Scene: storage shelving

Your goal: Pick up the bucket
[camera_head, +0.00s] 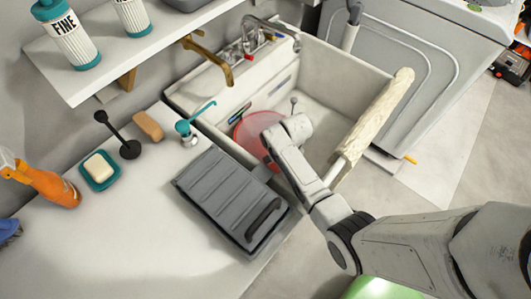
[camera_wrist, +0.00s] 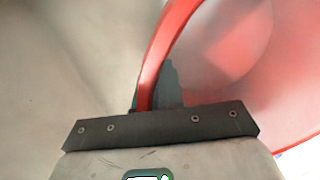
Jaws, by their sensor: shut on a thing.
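The red, partly see-through bucket (camera_head: 247,130) is in the white sink (camera_head: 335,72), partly hidden behind my wrist. In the wrist view the bucket (camera_wrist: 295,60) fills the right side. A curved red strip of it, rim or handle, I cannot tell which, runs down between my fingers. My gripper (camera_wrist: 160,88) is shut on this strip. In the head view my arm reaches in from the lower right over the sink's front edge, and my fingertips are hidden behind the wrist.
A brass faucet (camera_head: 208,58) overhangs the sink from the back. A cream towel (camera_head: 372,122) drapes over its right edge. Left on the counter are a dark grey case (camera_head: 222,195), a teal soap dish (camera_head: 94,182) and an orange spray bottle (camera_head: 52,186). A shelf (camera_head: 85,92) hangs above.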

